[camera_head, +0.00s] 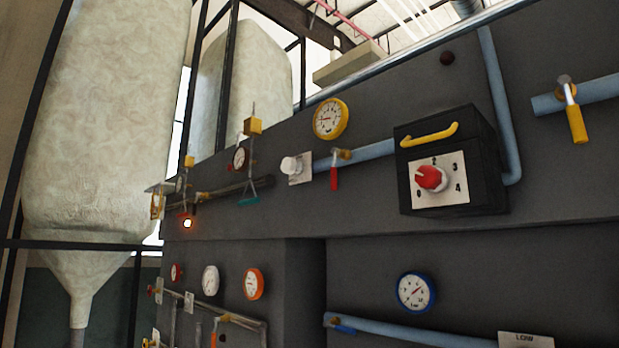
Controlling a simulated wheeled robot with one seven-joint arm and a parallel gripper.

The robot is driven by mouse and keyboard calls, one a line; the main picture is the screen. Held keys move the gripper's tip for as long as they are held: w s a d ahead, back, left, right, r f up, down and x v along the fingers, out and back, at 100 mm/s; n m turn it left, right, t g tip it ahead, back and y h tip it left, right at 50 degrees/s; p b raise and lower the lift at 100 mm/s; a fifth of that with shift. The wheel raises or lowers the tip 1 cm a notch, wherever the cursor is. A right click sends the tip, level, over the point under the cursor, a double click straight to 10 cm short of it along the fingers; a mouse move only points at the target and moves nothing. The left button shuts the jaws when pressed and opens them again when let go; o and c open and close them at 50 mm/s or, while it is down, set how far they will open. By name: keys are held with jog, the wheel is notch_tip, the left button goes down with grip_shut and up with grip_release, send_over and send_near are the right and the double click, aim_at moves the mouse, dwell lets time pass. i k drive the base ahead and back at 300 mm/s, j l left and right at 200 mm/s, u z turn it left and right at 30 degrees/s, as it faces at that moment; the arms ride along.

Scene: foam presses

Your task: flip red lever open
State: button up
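A red lever (334,177) hangs down from a brass-coloured valve on a blue pipe (372,151), on the upper part of a dark grey panel. Its handle points straight down, across the pipe's line. It sits left of a black box and below a yellow-rimmed gauge. My gripper is not in view, so its state and its distance from the lever do not show.
The black box (487,135) with a yellow handle and red dial juts out right of the lever. A white knob (291,165) is close on its left. A yellow lever (577,124) hangs far right. A blue lever (344,329) is below. Nothing visibly blocks the red lever's front.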

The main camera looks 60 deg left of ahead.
aim_at(334, 171)
jog(key=u, duration=1.4)
